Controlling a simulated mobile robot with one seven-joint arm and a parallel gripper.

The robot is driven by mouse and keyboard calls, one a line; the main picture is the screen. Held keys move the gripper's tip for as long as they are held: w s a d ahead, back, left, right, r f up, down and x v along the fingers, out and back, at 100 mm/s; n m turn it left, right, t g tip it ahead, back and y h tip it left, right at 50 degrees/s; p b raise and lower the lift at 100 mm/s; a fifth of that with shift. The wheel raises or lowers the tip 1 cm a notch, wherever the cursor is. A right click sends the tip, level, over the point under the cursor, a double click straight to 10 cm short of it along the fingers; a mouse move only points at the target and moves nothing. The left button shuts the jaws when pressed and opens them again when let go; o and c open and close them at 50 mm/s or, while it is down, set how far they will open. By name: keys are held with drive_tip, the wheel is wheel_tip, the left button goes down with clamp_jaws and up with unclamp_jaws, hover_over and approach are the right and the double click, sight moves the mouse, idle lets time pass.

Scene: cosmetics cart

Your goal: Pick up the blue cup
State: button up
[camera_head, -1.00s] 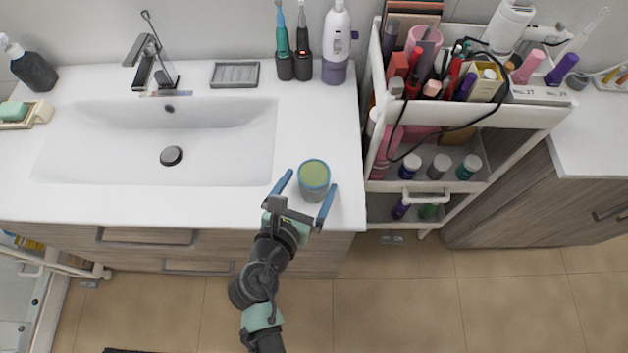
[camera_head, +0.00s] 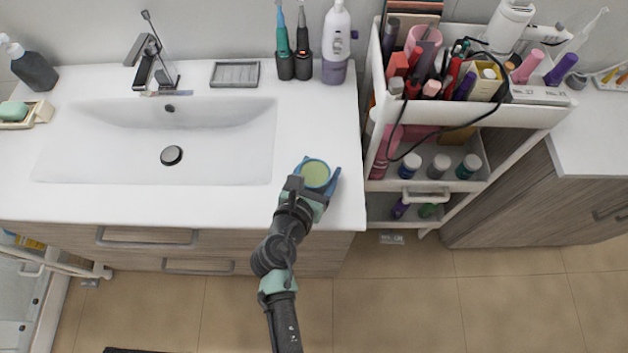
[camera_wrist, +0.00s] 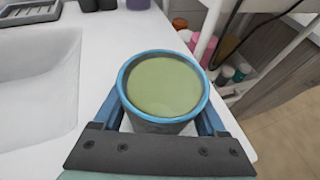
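The blue cup (camera_head: 315,174) stands upright on the white counter near its front right corner. It has a blue rim and a pale green inside. In the wrist view the cup (camera_wrist: 165,87) fills the middle, between the two blue fingers. My gripper (camera_head: 320,171) has one finger on each side of the cup, close against its wall, and looks shut on it. In the wrist view the gripper (camera_wrist: 162,112) has its finger ends partly hidden behind the cup. I see no gap between the cup's base and the counter, but the base is mostly hidden.
The sink basin (camera_head: 100,140) lies left of the cup. A soap dish (camera_head: 235,74), toothbrushes (camera_head: 302,55) and a white and purple bottle (camera_head: 336,45) stand at the back. A cart (camera_head: 530,118) full of cosmetics stands close on the right, with a loose black cable.

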drive_tip(key=c, duration=1)
drive_tip(key=shift+r, duration=0.2)
drive_tip(key=shift+r+p, duration=1.2)
drive_tip(key=shift+r, duration=3.5)
drive_tip(key=shift+r, duration=0.15)
